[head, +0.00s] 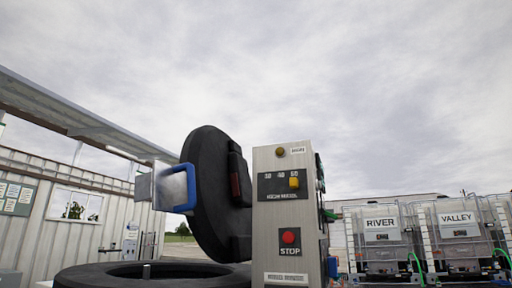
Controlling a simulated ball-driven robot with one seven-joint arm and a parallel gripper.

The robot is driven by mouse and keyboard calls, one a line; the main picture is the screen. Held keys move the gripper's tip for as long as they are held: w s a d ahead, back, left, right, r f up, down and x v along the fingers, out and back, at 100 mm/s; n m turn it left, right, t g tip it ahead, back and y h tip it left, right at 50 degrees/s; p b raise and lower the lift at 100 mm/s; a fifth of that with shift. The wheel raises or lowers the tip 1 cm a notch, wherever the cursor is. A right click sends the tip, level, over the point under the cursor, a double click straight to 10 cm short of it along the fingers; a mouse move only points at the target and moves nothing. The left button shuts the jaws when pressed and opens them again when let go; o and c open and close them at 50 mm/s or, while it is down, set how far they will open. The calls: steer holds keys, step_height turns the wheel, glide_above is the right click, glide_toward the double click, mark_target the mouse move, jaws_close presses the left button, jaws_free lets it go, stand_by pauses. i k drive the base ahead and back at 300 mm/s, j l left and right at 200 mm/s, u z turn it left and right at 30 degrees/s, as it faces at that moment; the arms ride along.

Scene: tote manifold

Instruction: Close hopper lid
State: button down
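The hopper lid (218,195) is a thick black disc in the head view. It stands open, raised nearly upright and seen almost edge-on above the right side of the hopper. A blue U-shaped handle (188,189) is on its left-facing side, with a pale metallic piece (172,186) beside it; I cannot tell what that piece is attached to. The hopper's black round rim (100,277) shows at the bottom, its opening uncovered and its inside mostly hidden. A small grey post (146,271) shows at the opening. I cannot make out my gripper or arm in this view.
A metal control box (284,240) with a red STOP button (289,236) stands right of the lid. Caged tanks labelled RIVER (381,238) and VALLEY (457,232) are further right. A corrugated building (55,232) is at left. Open sky lies above the lid.

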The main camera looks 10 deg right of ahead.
mark_target(211, 184)
steer(key=i+l+u, duration=0.15)
steer(key=l, duration=0.4)
steer(key=i+l+u, duration=0.2)
steer(key=l, duration=0.35)
steer(key=i+l+u, duration=0.15)
steer(key=l, duration=0.45)
steer(key=i+l+u, duration=0.15)
steer(key=l, duration=0.45)
steer(key=l+u, duration=0.15)
steer(key=l, duration=0.45)
